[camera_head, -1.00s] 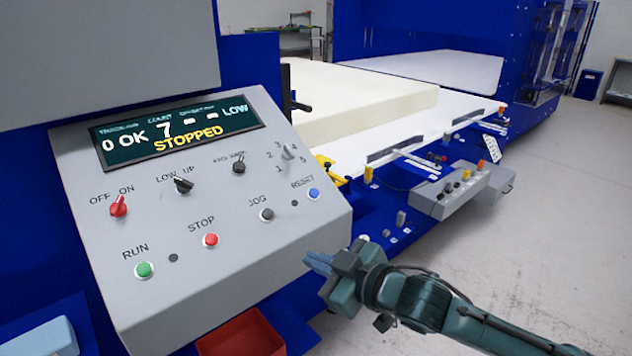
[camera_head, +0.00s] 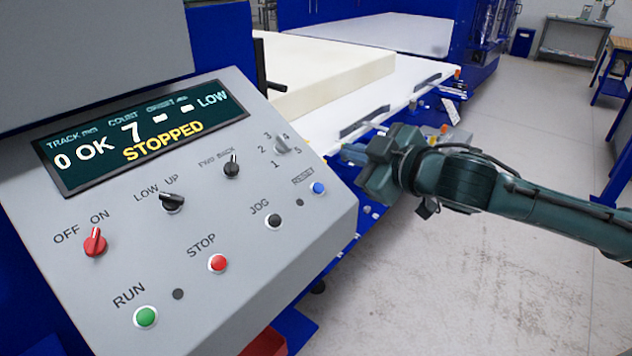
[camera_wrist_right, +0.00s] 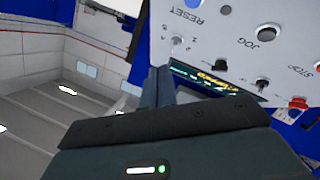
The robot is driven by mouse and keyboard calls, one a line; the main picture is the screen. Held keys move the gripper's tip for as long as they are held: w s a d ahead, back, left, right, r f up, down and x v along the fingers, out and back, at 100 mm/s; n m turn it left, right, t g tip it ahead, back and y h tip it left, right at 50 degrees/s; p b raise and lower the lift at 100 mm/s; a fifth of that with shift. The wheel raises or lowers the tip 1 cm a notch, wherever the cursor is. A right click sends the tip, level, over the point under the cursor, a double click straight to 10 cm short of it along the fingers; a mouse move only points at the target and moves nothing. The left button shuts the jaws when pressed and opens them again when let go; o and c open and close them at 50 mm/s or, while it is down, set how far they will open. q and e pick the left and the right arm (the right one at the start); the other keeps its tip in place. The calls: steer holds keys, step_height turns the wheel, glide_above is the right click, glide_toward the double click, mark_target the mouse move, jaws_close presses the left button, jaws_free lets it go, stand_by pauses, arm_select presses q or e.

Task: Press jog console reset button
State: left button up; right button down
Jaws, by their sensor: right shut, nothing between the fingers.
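The grey jog console (camera_head: 250,275) fills the left half of the head view, its display reading STOPPED. The blue RESET button (camera_head: 318,188) sits at the panel's right edge, right of the black JOG button (camera_head: 273,221). My right gripper (camera_head: 348,153) is shut and empty, up and to the right of the RESET button and apart from it. In the right wrist view the shut fingers (camera_wrist_right: 158,85) point toward the panel's edge; the RESET button (camera_wrist_right: 193,3) is at the top, partly cut off. My left gripper is not in view.
The panel also carries a red STOP button (camera_head: 217,263), a green RUN button (camera_head: 146,316) and several knobs. Behind the console a foam block (camera_head: 325,70) lies on a white conveyor bed. The floor (camera_head: 450,280) at right is clear; a bench (camera_head: 572,42) stands far back.

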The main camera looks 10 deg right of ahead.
mark_target(318, 188)
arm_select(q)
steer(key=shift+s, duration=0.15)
arm_select(e)
steer(key=shift+d, duration=0.1)
